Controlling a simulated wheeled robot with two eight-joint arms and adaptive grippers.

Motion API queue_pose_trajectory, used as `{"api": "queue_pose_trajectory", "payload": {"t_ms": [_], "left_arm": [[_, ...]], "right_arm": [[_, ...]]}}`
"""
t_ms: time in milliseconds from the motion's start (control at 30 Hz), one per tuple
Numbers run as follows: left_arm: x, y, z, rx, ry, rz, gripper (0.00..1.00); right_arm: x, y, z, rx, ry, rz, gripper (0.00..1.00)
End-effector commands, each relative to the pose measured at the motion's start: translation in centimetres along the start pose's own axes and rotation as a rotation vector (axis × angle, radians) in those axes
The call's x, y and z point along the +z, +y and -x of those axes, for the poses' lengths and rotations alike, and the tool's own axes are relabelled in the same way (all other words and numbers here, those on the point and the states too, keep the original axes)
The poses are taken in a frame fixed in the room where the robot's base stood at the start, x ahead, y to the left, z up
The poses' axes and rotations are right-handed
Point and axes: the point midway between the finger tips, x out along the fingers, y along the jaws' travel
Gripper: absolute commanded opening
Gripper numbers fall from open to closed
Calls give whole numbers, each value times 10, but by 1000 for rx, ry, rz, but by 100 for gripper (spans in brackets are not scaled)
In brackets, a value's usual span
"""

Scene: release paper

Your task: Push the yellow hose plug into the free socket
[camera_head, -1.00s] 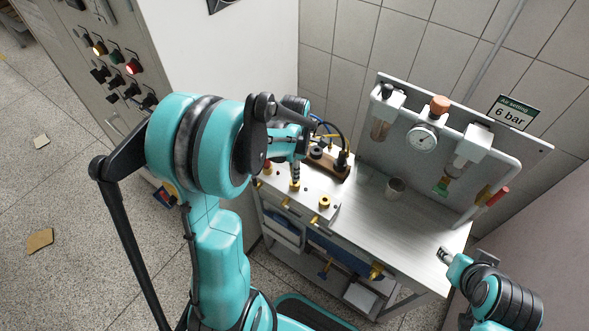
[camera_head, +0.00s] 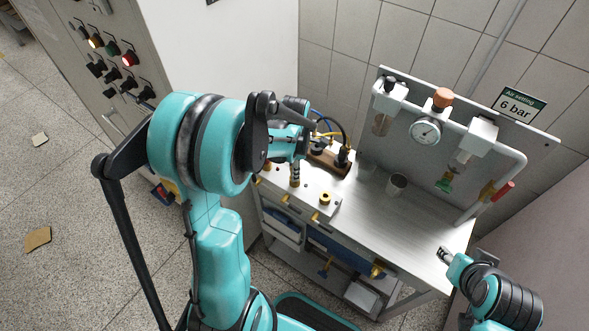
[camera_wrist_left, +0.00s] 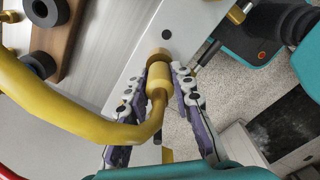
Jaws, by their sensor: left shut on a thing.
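The yellow hose plug (camera_wrist_left: 158,82) is between the two fingers of my left gripper (camera_wrist_left: 160,78) in the left wrist view, and its yellow hose (camera_wrist_left: 75,108) curves off to the left. A brass socket (camera_wrist_left: 159,57) sits right at the plug's front end on the pale plate; I cannot tell how deep the plug is in it. In the head view my left gripper (camera_head: 295,174) points down over the plate (camera_head: 312,208), hiding that socket. Another brass socket (camera_head: 325,198) shows to its right with a dark centre. My right gripper (camera_head: 445,254) is beside the bench's right edge, away from the plate.
A wooden block (camera_head: 330,162) with black rings and hoses stands behind the plate. A cup (camera_head: 396,184) stands on the bench (camera_head: 400,225). A panel with a gauge (camera_head: 426,131) and a pipe rises behind. The bench's right front is clear.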

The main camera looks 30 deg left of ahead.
Motion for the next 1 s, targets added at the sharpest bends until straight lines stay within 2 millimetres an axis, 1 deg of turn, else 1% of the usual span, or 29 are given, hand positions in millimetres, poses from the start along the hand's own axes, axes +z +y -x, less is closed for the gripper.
{"api": "queue_pose_trajectory", "payload": {"t_ms": [367,400,467,800,867,967,1000], "left_arm": [[0,0,-10,0,0,0,0],[0,0,-10,0,0,0,31],[0,0,-9,0,0,0,47],[0,0,-7,0,0,0,47],[0,0,-2,0,0,0,47],[0,0,12,0,0,0,47],[0,0,20,0,0,0,47]], "right_arm": [[5,0,-7,0,0,0,40],[5,0,-7,0,0,0,40],[5,0,-6,0,0,0,40],[5,0,-6,0,0,0,40],[5,0,-6,0,0,0,40],[5,0,-6,0,0,0,40],[5,0,-6,0,0,0,40]]}}
